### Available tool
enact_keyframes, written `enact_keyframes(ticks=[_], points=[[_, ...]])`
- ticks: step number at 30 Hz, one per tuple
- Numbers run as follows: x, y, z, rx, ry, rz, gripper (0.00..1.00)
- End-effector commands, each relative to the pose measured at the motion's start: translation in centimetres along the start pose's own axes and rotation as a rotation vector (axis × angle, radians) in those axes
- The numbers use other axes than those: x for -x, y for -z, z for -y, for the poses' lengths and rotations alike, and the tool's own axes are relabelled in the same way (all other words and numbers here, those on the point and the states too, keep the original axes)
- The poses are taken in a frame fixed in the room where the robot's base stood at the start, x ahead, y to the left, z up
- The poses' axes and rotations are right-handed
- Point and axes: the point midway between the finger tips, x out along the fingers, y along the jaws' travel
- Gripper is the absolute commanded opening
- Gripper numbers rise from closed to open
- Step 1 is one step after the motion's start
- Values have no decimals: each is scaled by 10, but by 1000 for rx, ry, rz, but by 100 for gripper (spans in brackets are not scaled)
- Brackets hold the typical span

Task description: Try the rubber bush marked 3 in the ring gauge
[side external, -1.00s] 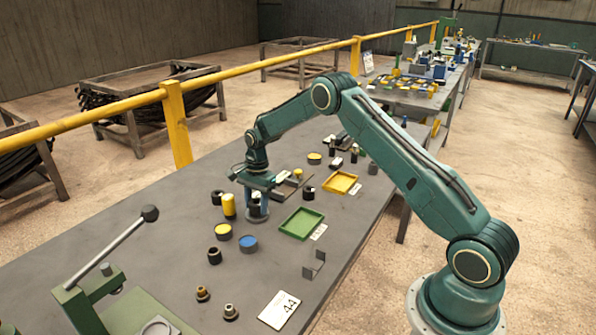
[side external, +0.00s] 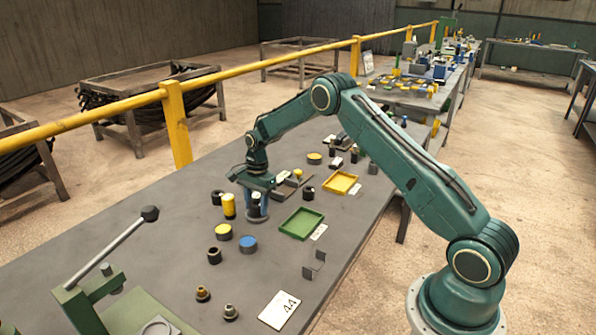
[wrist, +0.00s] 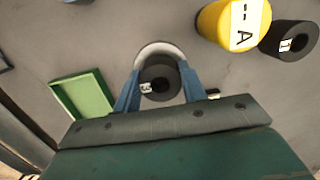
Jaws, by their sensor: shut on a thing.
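The rubber bush marked 3 (wrist: 158,84) is a black ring with a white 3 label, seen from above in the wrist view. My gripper (wrist: 158,78) is shut on it, with a blue finger on either side. The ring gauge appears as a pale grey curved rim (wrist: 158,47) beyond and around the far side of the bush.
A yellow cylinder marked A (wrist: 235,22) and a black bush marked 1 (wrist: 290,40) stand close by. A green tray (side external: 302,238) and a yellow tray (side external: 341,193) lie to the right. Blue-topped (side external: 248,243) and yellow-topped (side external: 223,232) discs stand in front. A lever press (side external: 80,300) is at front left.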

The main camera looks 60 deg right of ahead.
Motion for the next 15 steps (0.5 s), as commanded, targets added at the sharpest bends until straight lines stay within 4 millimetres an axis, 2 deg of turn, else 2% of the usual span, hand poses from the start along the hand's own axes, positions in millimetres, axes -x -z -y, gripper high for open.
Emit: enact_keyframes(ticks=[7,8,9,11,15], points=[[-2,0,0,0,0,0,18],[-2,0,0,0,0,0,46],[-2,0,0,0,0,0,53],[-2,0,0,0,0,0,65],[-2,0,0,0,0,0,67]])
